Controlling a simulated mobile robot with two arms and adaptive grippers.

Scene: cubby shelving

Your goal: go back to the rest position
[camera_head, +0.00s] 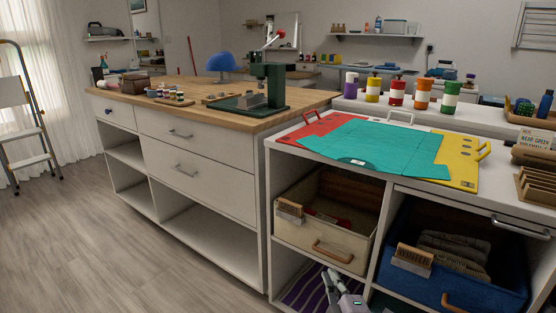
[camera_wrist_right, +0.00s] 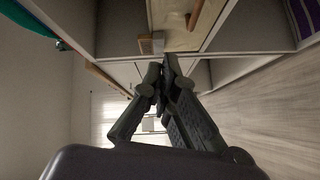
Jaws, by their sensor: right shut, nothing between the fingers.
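My right gripper (camera_head: 333,287) shows at the bottom of the head view, in front of the lower cubbies of the white shelving unit (camera_head: 266,190). In the right wrist view my right gripper (camera_wrist_right: 162,72) has its dark fingertips together, with nothing between them. Behind the fingertips in that view are the shelving front and a cream bin (camera_wrist_right: 182,38). The gripper looks apart from the bin. My left gripper does not show in either view.
The cream bin (camera_head: 316,240) and a blue bin (camera_head: 440,288) sit in the cubbies. A wooden-topped drawer cabinet (camera_head: 190,150) stands left.

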